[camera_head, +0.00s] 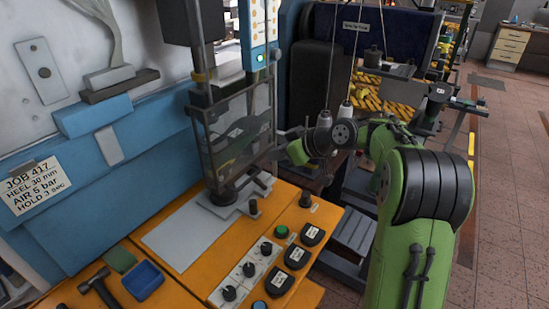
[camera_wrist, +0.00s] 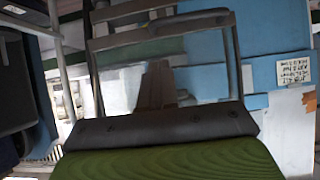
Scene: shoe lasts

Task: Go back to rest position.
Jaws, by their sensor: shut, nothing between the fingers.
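My gripper (camera_head: 279,140) is at the end of my green arm, beside the right side of the press's clear guard (camera_head: 236,128). Its fingers are small and partly lost against the machine in the head view. It is shut and holds nothing. In the wrist view the guard's grey frame (camera_wrist: 234,65) stands close in front, with blue and white machine panels behind. I cannot tell from the head view whether my gripper touches the guard. The wrist view's lower part is filled by a green and dark grey body close to the camera.
The orange bench (camera_head: 185,232) carries black buttons, knobs, a blue tray (camera_head: 143,280) and a hammer (camera_head: 98,288). The press column and blue machine body stand at left. Racks with yellow parts (camera_head: 368,97) are behind my arm. Open tiled floor (camera_head: 505,215) lies to the right.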

